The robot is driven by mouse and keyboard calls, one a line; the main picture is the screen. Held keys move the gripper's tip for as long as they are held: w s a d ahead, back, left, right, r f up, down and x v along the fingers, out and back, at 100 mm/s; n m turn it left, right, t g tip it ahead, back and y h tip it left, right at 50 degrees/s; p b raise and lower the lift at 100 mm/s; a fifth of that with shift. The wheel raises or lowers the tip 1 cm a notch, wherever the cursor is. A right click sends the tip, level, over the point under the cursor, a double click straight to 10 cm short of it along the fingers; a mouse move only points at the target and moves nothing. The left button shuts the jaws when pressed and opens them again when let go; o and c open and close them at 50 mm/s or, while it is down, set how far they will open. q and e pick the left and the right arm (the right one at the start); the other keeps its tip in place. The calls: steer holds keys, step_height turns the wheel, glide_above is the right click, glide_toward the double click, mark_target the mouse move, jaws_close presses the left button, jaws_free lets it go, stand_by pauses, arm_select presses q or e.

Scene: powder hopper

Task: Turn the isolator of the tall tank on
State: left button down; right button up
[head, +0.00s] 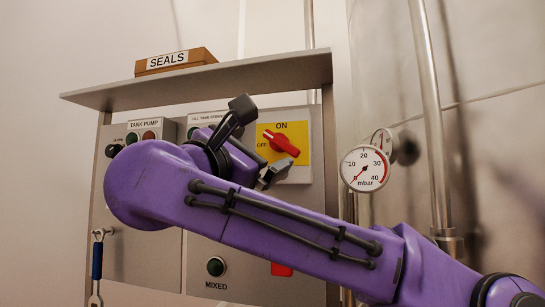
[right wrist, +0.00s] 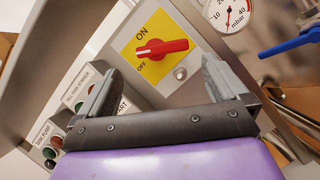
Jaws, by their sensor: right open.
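The isolator is a red rotary handle (head: 282,144) on a yellow plate (head: 299,131) marked ON at the top and OFF at the left. In the right wrist view the red handle (right wrist: 163,48) lies nearly level, its pale-marked end on the side of the OFF label. My right gripper (head: 259,139) is open and empty, in front of the panel at the handle's left, and one finger overlaps the plate's lower edge. In the right wrist view its fingers (right wrist: 158,70) stand either side of the handle's line, short of it; contact is not visible. My left gripper is out of view.
A shelf (head: 230,76) with a SEALS box (head: 176,61) overhangs the panel. Push-button boxes (head: 143,126) sit at the left, with a blue-handled tool (head: 97,262) hanging below. A pressure gauge (head: 365,168) and steel pipe (head: 431,120) stand at the right. A blue lever (right wrist: 292,43) shows in the right wrist view.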

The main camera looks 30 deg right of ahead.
mark_target(279, 148)
steer(key=shift+s+a+f, duration=0.2)
steer(key=shift+a, duration=0.15)
steer(key=w+d+n+y+p, duration=0.1)
steer(key=d+p, duration=0.1)
steer(key=d, duration=0.1)
steer(key=w+d+r+n+t+y+p, duration=0.1)
steer(key=w+d+y+p, duration=0.1)
steer(key=w+d+r+n+y+p, duration=0.1)
steer(key=d+y+p, duration=0.1)
steer(key=d, duration=0.1)
steer(key=shift+w+d+r+t, duration=0.2)
steer(key=shift+w+d+t, duration=0.1)
steer(key=shift+w+t, duration=0.1)
steer(key=shift+w+f, duration=0.1)
steer(key=shift+w, duration=0.05)
steer(key=shift+a, duration=0.1)
steer(key=c, duration=0.7)
